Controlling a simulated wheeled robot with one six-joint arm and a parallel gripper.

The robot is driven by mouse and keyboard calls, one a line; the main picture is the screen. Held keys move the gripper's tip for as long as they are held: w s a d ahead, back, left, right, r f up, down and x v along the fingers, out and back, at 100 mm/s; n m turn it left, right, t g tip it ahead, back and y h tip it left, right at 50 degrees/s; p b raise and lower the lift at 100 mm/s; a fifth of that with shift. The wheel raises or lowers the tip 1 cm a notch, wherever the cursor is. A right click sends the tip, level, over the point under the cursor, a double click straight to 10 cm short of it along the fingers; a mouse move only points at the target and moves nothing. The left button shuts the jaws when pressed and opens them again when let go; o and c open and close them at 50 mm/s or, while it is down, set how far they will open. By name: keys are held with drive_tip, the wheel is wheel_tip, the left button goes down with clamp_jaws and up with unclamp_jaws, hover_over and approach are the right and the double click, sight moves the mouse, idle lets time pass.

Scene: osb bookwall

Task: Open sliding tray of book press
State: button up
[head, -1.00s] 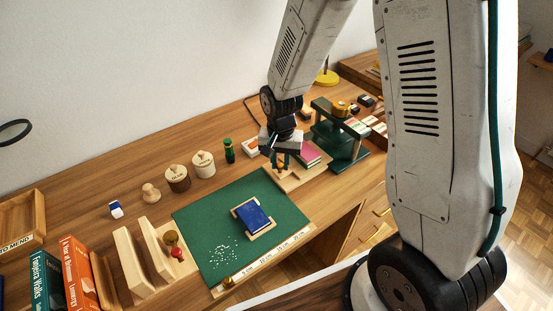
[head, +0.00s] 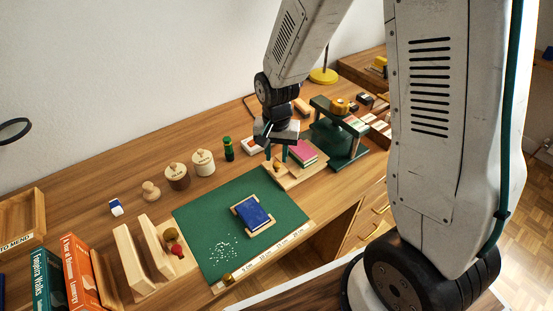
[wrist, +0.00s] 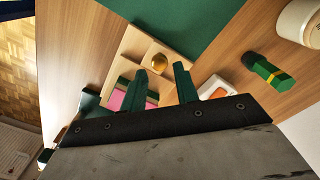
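The book press (head: 352,143) is a green frame with a yellow-topped part, standing on the desk right of my gripper. Its pale wooden tray (head: 318,169) extends out from the press toward the green mat, carrying a pink book (head: 302,152). A round brass-coloured knob (wrist: 158,61) sits at the tray's outer end in the wrist view. My gripper (head: 277,152) hangs over that end. In the wrist view its two green fingers (wrist: 161,78) are spread with a gap between them, nothing held. The knob appears beyond the fingertips, apart from them. The gripper's body partly hides the pink book in the wrist view.
A green cutting mat (head: 205,218) with a blue book (head: 253,215) lies in front. Wooden jars (head: 177,176) are farther left. Small boxes lie right of the press.

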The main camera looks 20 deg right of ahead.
wheel_tip(320, 180, up, 5)
drive_tip(key=shift+f, duration=0.1)
drive_tip(key=shift+s, duration=0.1)
idle(0.5)
drive_tip(key=s+d+r+n, duration=0.2)
drive_tip(key=s+r+n, duration=0.1)
drive_tip(key=s+r, duration=0.6)
drive_tip(key=s+d+r+n+t, duration=0.1)
drive_tip(key=s+d+r+n, duration=0.1)
drive_tip(key=s+r, duration=0.8)
drive_tip(key=s+n, duration=0.1)
drive_tip(key=s, duration=0.3)
drive_tip(key=shift+s+d, duration=0.2)
drive_tip(key=shift+d, duration=0.1)
